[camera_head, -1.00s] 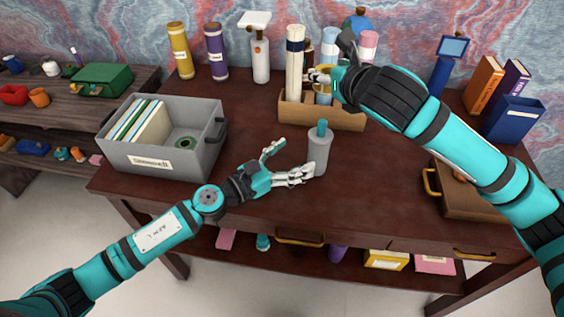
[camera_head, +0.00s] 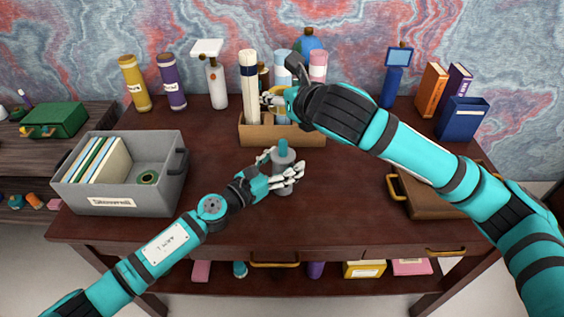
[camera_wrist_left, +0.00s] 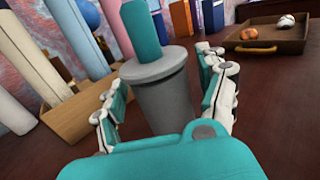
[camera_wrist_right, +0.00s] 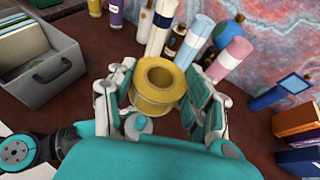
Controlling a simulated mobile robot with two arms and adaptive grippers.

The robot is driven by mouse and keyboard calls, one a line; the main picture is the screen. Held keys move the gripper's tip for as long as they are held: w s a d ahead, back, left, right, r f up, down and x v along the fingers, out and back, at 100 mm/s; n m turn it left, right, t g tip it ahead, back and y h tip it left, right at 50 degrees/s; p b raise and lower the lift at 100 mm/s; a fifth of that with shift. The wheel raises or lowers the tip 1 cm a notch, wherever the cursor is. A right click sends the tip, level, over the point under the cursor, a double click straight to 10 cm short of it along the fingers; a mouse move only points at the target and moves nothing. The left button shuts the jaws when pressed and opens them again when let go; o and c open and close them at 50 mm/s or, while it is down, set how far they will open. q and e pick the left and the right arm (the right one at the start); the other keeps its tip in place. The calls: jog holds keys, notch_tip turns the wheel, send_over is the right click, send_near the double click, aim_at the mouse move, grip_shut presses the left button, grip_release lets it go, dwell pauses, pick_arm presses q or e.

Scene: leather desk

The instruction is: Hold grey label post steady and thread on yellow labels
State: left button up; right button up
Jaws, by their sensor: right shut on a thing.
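The grey label post (camera_head: 284,188), a grey cylinder with a teal peg on top, stands upright at the middle front of the desk. It also shows in the left wrist view (camera_wrist_left: 165,100). My left gripper (camera_head: 284,171) is open around the post, one finger on each side; a gap shows left of the post in the left wrist view. My right gripper (camera_wrist_right: 158,85) is shut on the roll of yellow labels (camera_wrist_right: 152,106), its hole facing up. It holds the roll by the wooden box of tubes; in the head view the hand mostly hides it.
The wooden box (camera_head: 258,133) holding several tubes stands behind the post. A grey file bin (camera_head: 133,188) with folders and a dark green roll is left. A brown tray (camera_head: 425,197) is right, under my right arm. Bare desk lies right of the post.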

pick_arm(q)
jog(key=c, duration=1.1)
pick_arm(e)
send_over(284, 144)
notch_tip(284, 144, down, 6)
jog(key=shift+r, duration=0.1)
